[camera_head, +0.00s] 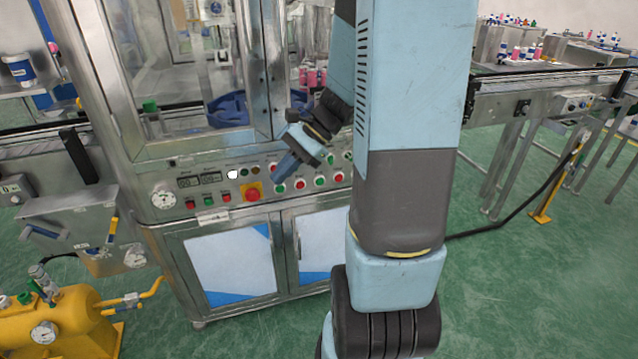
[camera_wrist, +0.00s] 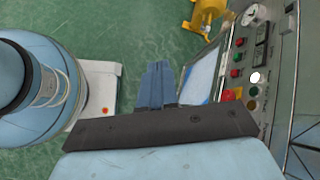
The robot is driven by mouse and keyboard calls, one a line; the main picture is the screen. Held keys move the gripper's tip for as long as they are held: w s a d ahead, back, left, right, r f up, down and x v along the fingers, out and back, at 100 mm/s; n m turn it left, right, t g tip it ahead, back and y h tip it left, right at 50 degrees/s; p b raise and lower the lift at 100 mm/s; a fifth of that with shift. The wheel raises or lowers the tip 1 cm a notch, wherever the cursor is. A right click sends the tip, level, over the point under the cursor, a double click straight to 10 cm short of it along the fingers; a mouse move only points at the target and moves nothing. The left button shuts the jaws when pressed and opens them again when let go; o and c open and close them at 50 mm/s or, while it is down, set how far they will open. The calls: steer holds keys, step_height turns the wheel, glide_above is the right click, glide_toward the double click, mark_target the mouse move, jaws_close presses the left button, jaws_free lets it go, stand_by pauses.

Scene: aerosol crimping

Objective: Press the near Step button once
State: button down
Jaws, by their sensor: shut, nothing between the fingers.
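The control panel (camera_head: 222,186) of the crimping machine carries several red and green buttons, a white button (camera_head: 232,174) and a red mushroom button (camera_head: 252,194) on a yellow plate. Labels are too small to read, so I cannot tell which button is the near Step button. My gripper (camera_head: 282,171) is shut and empty, its blue fingers in front of the panel, right of the mushroom button and overlapping part of the button row. In the wrist view the closed fingers (camera_wrist: 158,68) lie left of the panel (camera_wrist: 262,62); no contact with a button shows.
Below the panel are cabinet doors (camera_head: 232,262). A glazed machine frame (camera_head: 95,90) rises above it. A yellow tank (camera_head: 65,325) stands at lower left. A conveyor (camera_head: 540,80) runs at the right. Green floor is open at lower right.

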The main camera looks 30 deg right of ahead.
mark_target(320, 181)
steer(key=w+d+f+m+t, duration=0.3)
steer(key=d+f+m+t, duration=0.3)
steer(key=d+f+m, duration=0.4)
steer(key=w+d+f+m+t, duration=0.3)
steer(key=d+f+m+t, duration=0.4)
steer(key=f+m, duration=0.5)
steer(key=shift+d+f+h, duration=0.4)
steer(key=shift+d+f, duration=0.3)
steer(key=shift+d, duration=0.7)
steer(key=shift+w, duration=0.25)
steer(key=w+d, duration=0.2)
steer(key=w, duration=0.6)
steer(key=shift+w, duration=0.15)
